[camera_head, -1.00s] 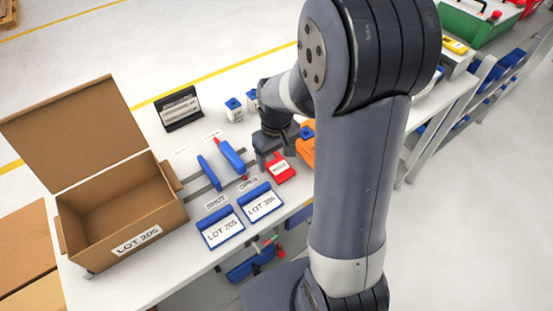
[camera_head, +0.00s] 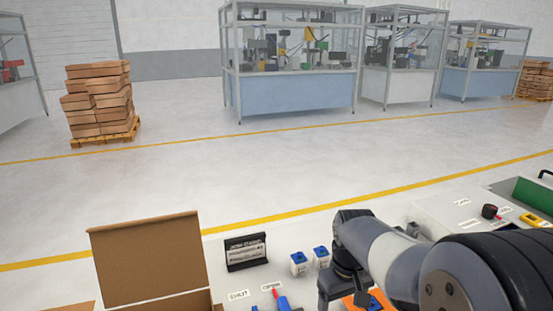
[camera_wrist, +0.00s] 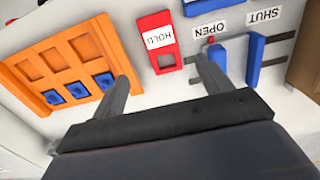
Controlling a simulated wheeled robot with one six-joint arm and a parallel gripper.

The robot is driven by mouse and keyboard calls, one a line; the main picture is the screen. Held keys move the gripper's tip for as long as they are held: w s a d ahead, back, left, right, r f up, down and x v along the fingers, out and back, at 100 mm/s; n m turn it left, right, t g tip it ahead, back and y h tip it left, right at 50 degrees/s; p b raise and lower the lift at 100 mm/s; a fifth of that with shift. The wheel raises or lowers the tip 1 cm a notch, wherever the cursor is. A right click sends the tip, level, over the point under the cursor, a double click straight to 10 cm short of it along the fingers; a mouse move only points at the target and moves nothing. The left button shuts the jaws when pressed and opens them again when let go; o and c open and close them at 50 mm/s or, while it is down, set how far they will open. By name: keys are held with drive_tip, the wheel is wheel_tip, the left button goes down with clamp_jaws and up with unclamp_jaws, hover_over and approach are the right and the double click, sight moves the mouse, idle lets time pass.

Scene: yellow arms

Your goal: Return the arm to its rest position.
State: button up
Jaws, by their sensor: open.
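My gripper (camera_wrist: 165,85) is open in the wrist view, with its two dark fingers spread apart and nothing between them. It hangs over the white bench. The red HOLD tag (camera_wrist: 160,42) lies on the bench ahead of the gap between the fingers. In the head view my arm (camera_head: 385,255) reaches in from the lower right. My gripper (camera_head: 345,292) shows there at the bottom edge, partly cut off, near an orange block (camera_head: 362,300).
An orange rack (camera_wrist: 62,62) with blue pieces lies left of the fingers, close to one. Blue handles (camera_wrist: 254,58) lie right by the OPEN and SHUT labels. An open cardboard box (camera_head: 150,258), a dark sign (camera_head: 246,252) and two blue-topped white blocks (camera_head: 310,260) stand on the bench.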

wheel_tip(320, 180, down, 11)
drive_tip(key=shift+a+r, duration=0.1)
drive_tip(key=shift+r, duration=0.05)
drive_tip(key=shift+w+r, duration=0.1)
drive_tip(key=shift+r, duration=0.1)
idle(1.2)
wheel_tip(320, 180, up, 11)
wheel_tip(320, 180, down, 11)
drive_tip(key=shift+f, duration=0.2)
idle(0.4)
